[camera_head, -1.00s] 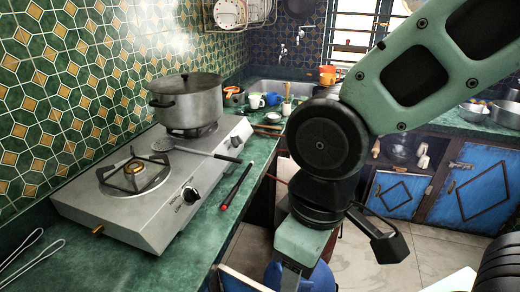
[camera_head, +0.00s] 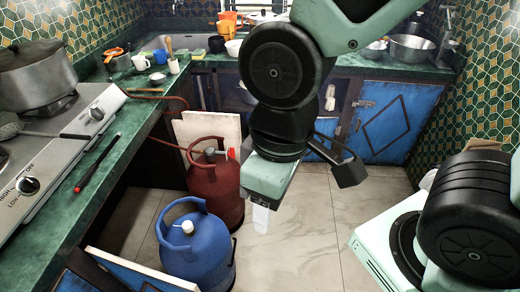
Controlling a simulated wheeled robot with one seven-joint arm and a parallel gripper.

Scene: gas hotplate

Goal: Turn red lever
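A small red lever (camera_head: 231,154) shows at the top of the red gas cylinder (camera_head: 217,190), on its right side by the valve. The cylinder stands on the floor below the counter, behind a blue gas cylinder (camera_head: 196,250). My gripper (camera_head: 262,217) points down, in front of the red cylinder's right side in the picture. Its pale fingertips appear lower than the lever and apart from it. Seen from this side, the fingers overlap, so I cannot tell whether they are open. The gripper's palm hides the area just right of the lever.
The gas hotplate (camera_head: 70,150) and a large pot (camera_head: 36,75) are on the green counter at left. A red hose runs from the hotplate side to the red cylinder. White boards lean near the cylinders. Blue cabinets (camera_head: 385,125) stand behind. The tiled floor at centre is clear.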

